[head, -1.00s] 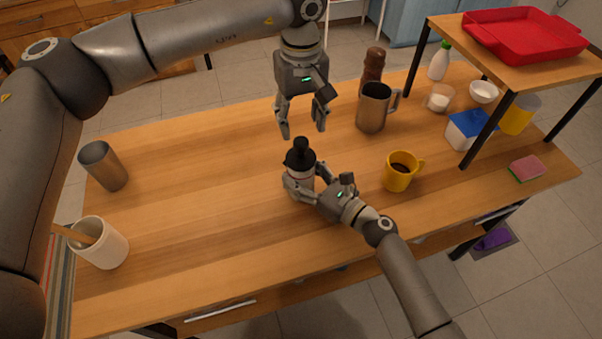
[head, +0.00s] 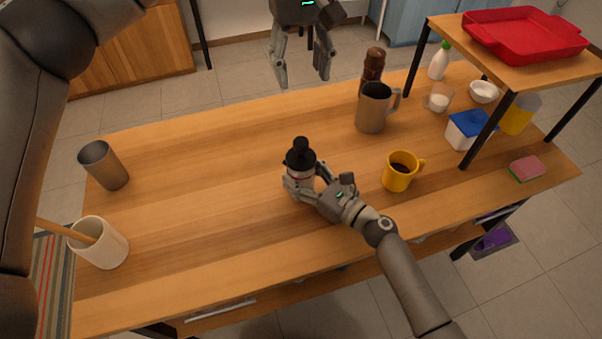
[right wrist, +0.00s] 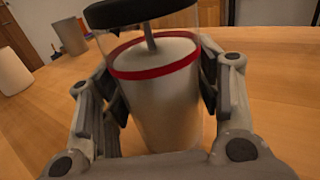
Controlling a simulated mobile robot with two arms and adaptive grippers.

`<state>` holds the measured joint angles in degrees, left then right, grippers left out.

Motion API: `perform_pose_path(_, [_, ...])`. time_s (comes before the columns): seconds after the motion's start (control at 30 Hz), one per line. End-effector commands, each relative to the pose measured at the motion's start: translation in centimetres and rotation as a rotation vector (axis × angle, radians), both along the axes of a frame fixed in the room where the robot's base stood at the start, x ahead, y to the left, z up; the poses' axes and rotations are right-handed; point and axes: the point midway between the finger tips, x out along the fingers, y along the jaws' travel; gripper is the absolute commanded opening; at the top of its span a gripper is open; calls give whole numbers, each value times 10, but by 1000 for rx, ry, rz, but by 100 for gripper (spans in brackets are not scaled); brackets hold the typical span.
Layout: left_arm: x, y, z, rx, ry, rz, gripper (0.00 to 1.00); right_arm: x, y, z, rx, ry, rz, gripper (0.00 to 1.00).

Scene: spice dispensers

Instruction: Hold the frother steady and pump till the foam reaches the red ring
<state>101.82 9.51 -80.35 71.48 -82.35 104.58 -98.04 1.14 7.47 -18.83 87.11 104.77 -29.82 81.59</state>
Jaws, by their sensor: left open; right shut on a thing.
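The frother (head: 301,161) stands upright on the table, a clear cylinder with a black lid and knob. My right gripper (head: 302,190) is shut around its body from the right. In the right wrist view, the frother (right wrist: 165,110) has pale foam inside, a red ring (right wrist: 155,70) around it and a rod down from the black lid. The foam's surface looks about level with the ring. My left gripper (head: 302,80) is open and empty, well above and apart from the knob, near the table's far edge.
A yellow mug (head: 399,173) of dark liquid and a metal pitcher (head: 372,110) stand to the right. A metal cup (head: 104,166) and a white crock (head: 101,245) are at left. A raised shelf (head: 555,70) holds a red tray.

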Motion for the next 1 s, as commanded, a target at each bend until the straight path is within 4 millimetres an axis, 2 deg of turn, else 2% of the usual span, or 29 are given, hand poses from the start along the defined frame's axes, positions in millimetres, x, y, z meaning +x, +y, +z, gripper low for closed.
perform_pose_path(0.17, [0, 0, 0, 0, 0, 0, 51, 0, 0, 0, 0, 0, 0, 25])
perform_pose_path(0.2, [0, 0, 0, 0, 0, 0, 51, 0, 0, 0, 0, 0, 0, 61])
perform_pose_path(0.4, [0, 0, 0, 0, 0, 0, 51, 0, 0, 0, 0, 0, 0, 83])
perform_pose_path(0.77, [0, 0, 0, 0, 0, 0, 51, -2, -2, 0, 0, 0, -1, 83])
perform_pose_path(0.87, [0, 0, 0, 0, 0, 0, 51, -9, -10, -1, 0, 1, -1, 83])
perform_pose_path(1.0, [0, 0, 0, 0, 0, 0, 51, -27, -30, -2, -2, 3, -2, 83])
